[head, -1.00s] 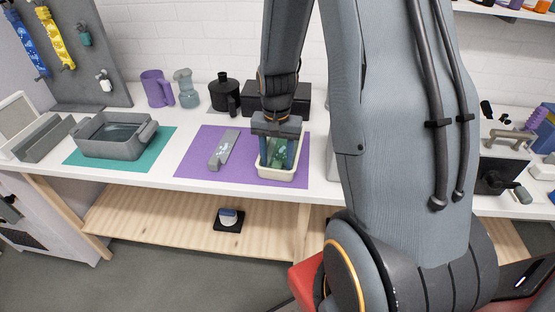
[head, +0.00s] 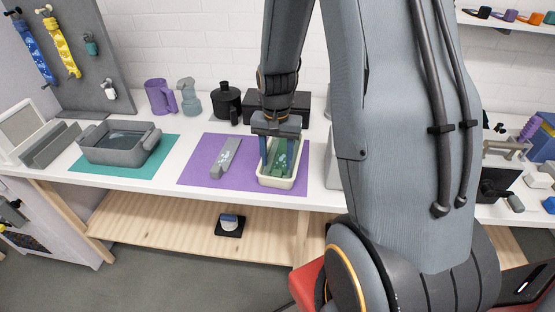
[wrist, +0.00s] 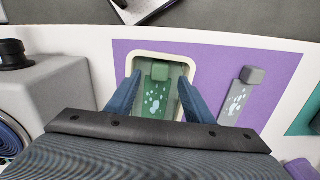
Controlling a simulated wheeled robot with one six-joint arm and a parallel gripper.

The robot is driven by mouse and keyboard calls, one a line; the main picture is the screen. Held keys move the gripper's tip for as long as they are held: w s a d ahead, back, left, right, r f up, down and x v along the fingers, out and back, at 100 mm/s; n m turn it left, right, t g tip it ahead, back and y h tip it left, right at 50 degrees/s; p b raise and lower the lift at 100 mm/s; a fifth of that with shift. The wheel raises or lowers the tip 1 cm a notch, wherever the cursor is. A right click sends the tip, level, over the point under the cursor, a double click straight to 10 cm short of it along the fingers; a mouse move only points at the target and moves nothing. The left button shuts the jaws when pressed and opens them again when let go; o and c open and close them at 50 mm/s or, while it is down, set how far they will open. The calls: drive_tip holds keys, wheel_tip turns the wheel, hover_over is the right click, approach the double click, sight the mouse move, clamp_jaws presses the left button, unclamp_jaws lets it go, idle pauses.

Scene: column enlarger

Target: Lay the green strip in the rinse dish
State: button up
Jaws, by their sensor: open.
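A green strip (head: 283,162) with pale spots and a block at one end lies in a cream, open-topped dish (head: 281,184) on the purple mat. In the wrist view the strip (wrist: 155,100) runs lengthwise inside the dish's pale rim (wrist: 165,55). My gripper (head: 276,158) is over this dish, fingers pointing down. Its fingers (wrist: 158,82) are spread wide on either side of the strip, with clear gaps, and hold nothing. The near end of the strip is hidden behind my gripper in the wrist view.
A grey strip (head: 226,158) lies left of the cream dish on the purple mat (head: 200,170). A grey handled dish (head: 115,155) with liquid stands on a teal mat. Behind stand a purple mug (head: 160,97), a black canister (head: 227,102) and a black box (head: 293,106).

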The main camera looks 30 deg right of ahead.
drive_tip(key=shift+r+p, duration=0.3)
drive_tip(key=shift+r, duration=1.25)
wheel_tip(320, 180, up, 8)
drive_tip(key=b, duration=0.2)
drive_tip(key=shift+b, duration=0.3)
drive_tip(key=shift+f, duration=0.15)
drive_tip(key=s+a+f+n+t+b, duration=0.1)
drive_tip(key=s+a+f+n+b, duration=0.7)
drive_tip(key=f, duration=0.3)
drive_tip(key=shift+s+a+f+b, duration=0.15)
drive_tip(key=shift+a+f+b, duration=0.1)
drive_tip(key=shift+a+b, duration=0.3)
drive_tip(key=shift+a, duration=0.1)
